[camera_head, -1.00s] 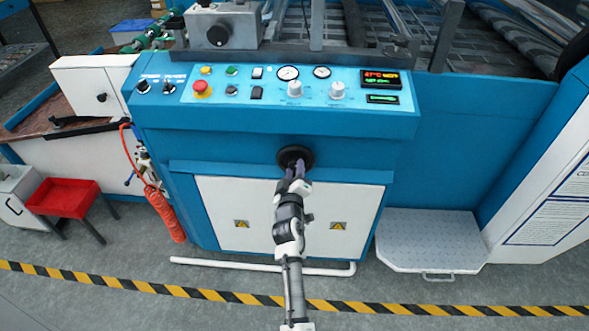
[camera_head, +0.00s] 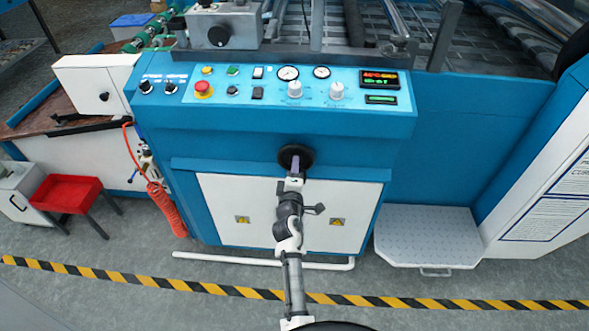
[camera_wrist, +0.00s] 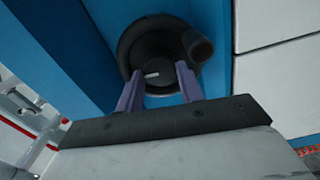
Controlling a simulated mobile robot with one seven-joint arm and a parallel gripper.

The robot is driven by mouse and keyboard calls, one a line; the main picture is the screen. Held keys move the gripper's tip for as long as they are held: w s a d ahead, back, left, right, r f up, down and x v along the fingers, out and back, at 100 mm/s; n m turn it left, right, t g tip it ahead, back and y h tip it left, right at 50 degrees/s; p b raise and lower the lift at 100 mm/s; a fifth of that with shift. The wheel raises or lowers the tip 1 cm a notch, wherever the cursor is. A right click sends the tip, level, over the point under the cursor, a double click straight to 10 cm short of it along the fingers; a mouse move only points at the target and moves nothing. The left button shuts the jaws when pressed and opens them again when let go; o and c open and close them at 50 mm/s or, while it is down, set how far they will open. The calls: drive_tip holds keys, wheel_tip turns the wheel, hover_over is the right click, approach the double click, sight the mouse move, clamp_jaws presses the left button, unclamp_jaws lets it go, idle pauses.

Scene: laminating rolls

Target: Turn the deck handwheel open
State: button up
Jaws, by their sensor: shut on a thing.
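The deck handwheel (camera_head: 285,153) is a small black round wheel on the blue front of the machine, below the control panel. In the wrist view the handwheel (camera_wrist: 134,44) shows a round hub with a short white mark and a knob at its upper right. My gripper (camera_head: 296,162) reaches the wheel from the front. In the wrist view my gripper (camera_wrist: 158,72) has its two purple fingers apart on either side of the hub, shut on the wheel. The exact contact at the fingertips is partly hidden.
Above is the control panel (camera_head: 240,87) with a red button, gauges and knobs. White doors (camera_head: 215,205) lie below the wheel. A metal step (camera_head: 428,238) stands at right, a red tray (camera_head: 66,194) and an orange coiled hose (camera_head: 166,210) at left. Floor in front is clear.

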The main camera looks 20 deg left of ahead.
drive_tip(key=shift+r, duration=0.15)
drive_tip(key=o, duration=1)
drive_tip(key=shift+s+f, duration=0.15)
drive_tip(key=shift+f, duration=0.05)
